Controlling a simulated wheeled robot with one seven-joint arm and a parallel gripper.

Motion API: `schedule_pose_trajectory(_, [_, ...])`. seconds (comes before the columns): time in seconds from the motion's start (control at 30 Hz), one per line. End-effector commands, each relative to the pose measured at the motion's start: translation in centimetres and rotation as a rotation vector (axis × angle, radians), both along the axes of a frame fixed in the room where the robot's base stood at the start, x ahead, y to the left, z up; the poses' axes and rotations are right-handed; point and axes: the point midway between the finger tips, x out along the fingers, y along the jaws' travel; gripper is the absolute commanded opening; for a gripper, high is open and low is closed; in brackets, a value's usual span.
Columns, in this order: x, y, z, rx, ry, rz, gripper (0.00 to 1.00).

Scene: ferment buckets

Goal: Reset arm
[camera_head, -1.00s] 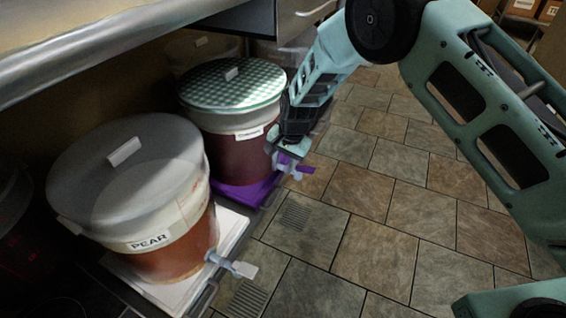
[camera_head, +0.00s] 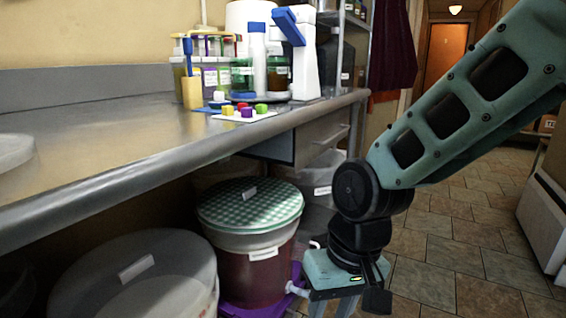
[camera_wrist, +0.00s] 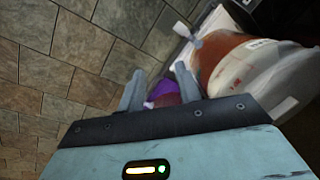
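My gripper (camera_head: 334,306) hangs low in front of the under-counter buckets, its fingertips near the bottom of the head view. In the wrist view my gripper (camera_wrist: 160,72) has its two fingers spread with nothing held between them. The bucket with a green checked lid (camera_head: 250,203) and dark red contents stands left of my gripper. Its pale spigot (camera_head: 297,289) is close beside the gripper in the picture. A second, pale-lidded bucket (camera_head: 140,270) is nearer at left. A bucket with reddish-brown contents (camera_wrist: 225,60) shows in the wrist view.
A steel counter (camera_head: 90,185) overhangs the buckets. It carries jars, a white bottle (camera_head: 257,60), a white dispenser (camera_head: 305,60) and colored cubes (camera_head: 247,112). A purple mat (camera_head: 240,308) lies under the checked-lid bucket. Tiled floor (camera_head: 450,265) is open at right, bounded by a white appliance (camera_head: 545,200).

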Motion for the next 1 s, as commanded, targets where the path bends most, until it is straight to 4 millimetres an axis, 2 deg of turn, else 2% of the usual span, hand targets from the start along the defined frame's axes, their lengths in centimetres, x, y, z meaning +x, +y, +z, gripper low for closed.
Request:
schedule_pose_trajectory(0.03, [-1.9,-1.0,0.8,-0.012,-0.016,0.055,0.34])
schedule_pose_trajectory(0.1, [-4.2,-2.2,1.3,-0.031,-0.03,0.123,0.34])
schedule_pose_trajectory(0.4, [-11.3,-7.3,1.8,-0.122,-0.084,0.354,0.34])
schedule_pose_trajectory(0.77, [-11.3,-7.3,9.8,-0.122,-0.081,0.357,0.34])
schedule_pose_trajectory(1.0, [-11.3,-7.2,17.1,-0.122,-0.081,0.356,0.34])
